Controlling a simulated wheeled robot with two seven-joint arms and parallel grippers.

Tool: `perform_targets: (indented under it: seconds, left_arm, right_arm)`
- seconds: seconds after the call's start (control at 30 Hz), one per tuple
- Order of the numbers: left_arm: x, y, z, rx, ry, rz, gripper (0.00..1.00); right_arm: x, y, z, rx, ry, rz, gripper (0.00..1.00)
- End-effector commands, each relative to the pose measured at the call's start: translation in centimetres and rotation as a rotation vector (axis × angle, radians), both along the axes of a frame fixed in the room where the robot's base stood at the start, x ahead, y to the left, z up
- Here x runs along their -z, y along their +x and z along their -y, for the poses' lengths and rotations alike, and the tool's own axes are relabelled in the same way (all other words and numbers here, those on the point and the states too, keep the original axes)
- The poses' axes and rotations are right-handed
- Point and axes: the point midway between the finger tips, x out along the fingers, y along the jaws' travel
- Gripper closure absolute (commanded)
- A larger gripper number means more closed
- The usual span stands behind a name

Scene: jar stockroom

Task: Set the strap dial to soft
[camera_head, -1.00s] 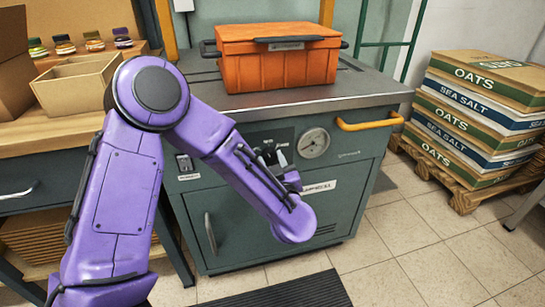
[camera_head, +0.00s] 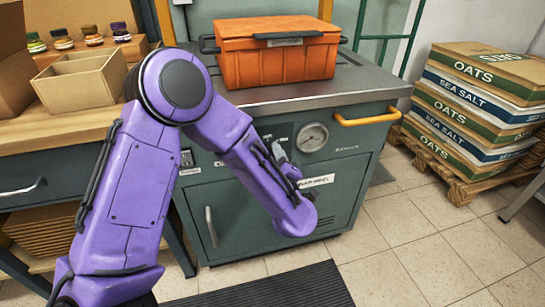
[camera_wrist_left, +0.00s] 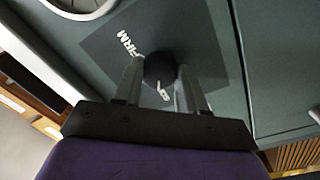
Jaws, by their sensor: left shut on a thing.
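The strap dial (camera_wrist_left: 160,67) is a round black knob on a dark panel of the green machine, seen in the left wrist view. The word FIRM (camera_wrist_left: 132,45) is printed beside it, and another white mark below is partly hidden. My left gripper (camera_wrist_left: 160,82) has one finger on each side of the knob and is shut on it. In the head view my left gripper (camera_head: 278,152) is at the machine's front panel, left of the gauge, and my purple arm hides the dial. I cannot read the dial's setting. My right gripper is not in view.
A round gauge (camera_head: 313,137) and a yellow handle (camera_head: 367,117) are on the machine's front (camera_head: 345,170). An orange crate (camera_head: 277,62) sits on top. Stacked sacks (camera_head: 470,120) stand on a pallet at right. A dark mat (camera_head: 270,288) lies on the otherwise open floor.

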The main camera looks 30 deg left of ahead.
Motion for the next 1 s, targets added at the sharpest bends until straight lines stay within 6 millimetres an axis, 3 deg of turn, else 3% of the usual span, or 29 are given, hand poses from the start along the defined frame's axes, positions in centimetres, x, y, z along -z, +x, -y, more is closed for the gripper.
perform_targets:
  seconds: [0.43, 0.47, 0.53, 0.83, 1.0]
  left_arm:
    - [0.1, -0.1, 0.0, -0.002, -0.009, 0.008, 0.89]
    - [0.1, -0.1, 0.0, -0.002, -0.009, 0.007, 0.56]
    - [0.1, -0.1, 0.0, -0.002, -0.008, 0.008, 0.34]
    - [0.0, -0.1, 0.2, 0.001, -0.008, 0.008, 0.34]
    - [0.0, -1.7, 2.1, 0.006, -0.003, 0.005, 0.34]
  right_arm:
    - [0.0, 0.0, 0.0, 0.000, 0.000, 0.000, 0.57]
    - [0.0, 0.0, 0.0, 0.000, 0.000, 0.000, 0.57]
    - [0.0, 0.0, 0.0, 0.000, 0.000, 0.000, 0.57]
    - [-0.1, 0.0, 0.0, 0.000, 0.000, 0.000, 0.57]
    - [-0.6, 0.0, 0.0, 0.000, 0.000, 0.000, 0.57]
